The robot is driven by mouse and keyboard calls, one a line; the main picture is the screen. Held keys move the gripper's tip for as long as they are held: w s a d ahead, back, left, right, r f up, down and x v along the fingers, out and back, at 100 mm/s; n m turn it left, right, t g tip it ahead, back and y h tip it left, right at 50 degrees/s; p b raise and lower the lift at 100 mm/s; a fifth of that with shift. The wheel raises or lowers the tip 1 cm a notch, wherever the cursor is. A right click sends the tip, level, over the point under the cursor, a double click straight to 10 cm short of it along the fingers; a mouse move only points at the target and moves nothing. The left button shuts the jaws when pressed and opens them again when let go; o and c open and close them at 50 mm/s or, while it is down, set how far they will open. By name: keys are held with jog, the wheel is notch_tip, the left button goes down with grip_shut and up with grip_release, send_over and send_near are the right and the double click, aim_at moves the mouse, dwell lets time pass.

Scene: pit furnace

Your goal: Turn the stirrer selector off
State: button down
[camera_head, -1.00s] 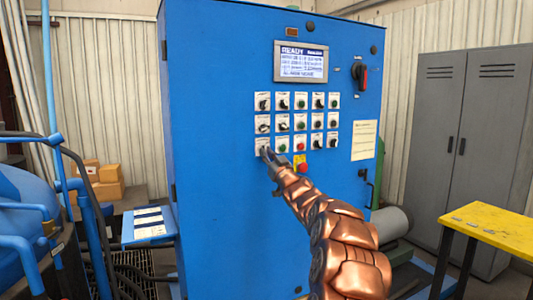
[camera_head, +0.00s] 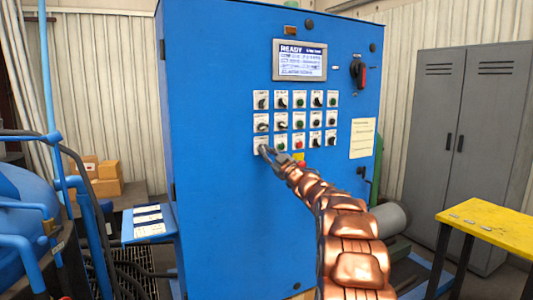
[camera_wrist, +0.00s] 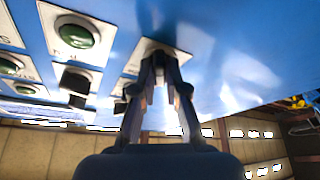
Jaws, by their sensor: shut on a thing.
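The blue control cabinet (camera_head: 225,220) carries rows of small switches and buttons on white plates. My gripper (camera_head: 266,151) is at the bottom-left switch of the panel, and its fingers are closed around that spot. In the wrist view, my gripper (camera_wrist: 160,60) reaches a white plate (camera_wrist: 178,45) at the panel's corner and is shut on the selector knob there. The fingers hide the knob, so its pointing direction cannot be seen. The labels are too small or blurred to read.
A green button (camera_wrist: 76,35) and a black selector (camera_wrist: 75,82) sit beside the gripper in the wrist view. The display (camera_head: 300,60) reads READY. A red-black main switch (camera_head: 358,73) is at upper right. A yellow table (camera_head: 490,225) stands right.

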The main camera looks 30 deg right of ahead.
jog(key=shift+a, duration=0.1)
jog(key=c, duration=1.2)
grip_release()
jog(key=shift+s, duration=0.1)
jog(key=shift+s+d+f, duration=0.2)
jog(key=shift+s, duration=0.4)
jog(key=v, duration=1)
jog(key=shift+s+f, duration=0.2)
jog(key=shift+a, duration=0.1)
